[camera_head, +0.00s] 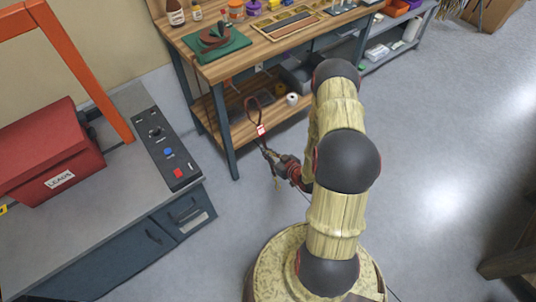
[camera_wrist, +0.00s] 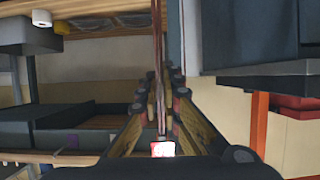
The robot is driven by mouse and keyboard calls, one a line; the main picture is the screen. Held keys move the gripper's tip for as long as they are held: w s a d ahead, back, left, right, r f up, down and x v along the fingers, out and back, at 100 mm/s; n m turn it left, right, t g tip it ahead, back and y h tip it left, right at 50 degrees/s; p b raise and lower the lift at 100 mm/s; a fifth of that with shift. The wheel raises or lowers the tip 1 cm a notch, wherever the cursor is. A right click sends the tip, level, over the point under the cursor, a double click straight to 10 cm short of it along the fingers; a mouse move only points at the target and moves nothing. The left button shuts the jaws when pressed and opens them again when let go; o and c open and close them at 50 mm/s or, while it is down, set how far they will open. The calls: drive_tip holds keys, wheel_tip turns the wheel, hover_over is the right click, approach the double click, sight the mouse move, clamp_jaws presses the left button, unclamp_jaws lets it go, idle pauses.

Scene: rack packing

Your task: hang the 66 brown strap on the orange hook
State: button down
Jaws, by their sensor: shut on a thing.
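My gripper (camera_head: 267,152) is shut on a thin brown strap (camera_head: 251,106). The strap's loop stands up above the fingertips in the head view. A small red and white tag (camera_head: 261,130) hangs on it; I cannot read its number. In the wrist view the strap (camera_wrist: 157,60) runs between the fingers of my gripper (camera_wrist: 160,95), with the tag (camera_wrist: 162,149) near the palm. The strap is in the air, between the workbench and the grey cabinet. An orange frame (camera_head: 85,70) rises at the left; no hook on it can be made out.
A wooden workbench (camera_head: 285,38) with a green mat (camera_head: 217,42) stands behind. A red box (camera_head: 45,152) labelled "LEADS" and a button panel (camera_head: 163,148) sit on the grey cabinet (camera_head: 100,235) at left.

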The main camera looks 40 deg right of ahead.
drive_tip(key=r+b+x, duration=0.2)
drive_tip(key=b+x, duration=0.1)
drive_tip(key=x, duration=0.8)
drive_tip(key=shift+w, duration=0.6)
idle(0.8)
drive_tip(key=shift+d+f, duration=0.1)
drive_tip(key=shift+f, duration=0.05)
idle(0.5)
drive_tip(key=c, duration=1.9)
unclamp_jaws()
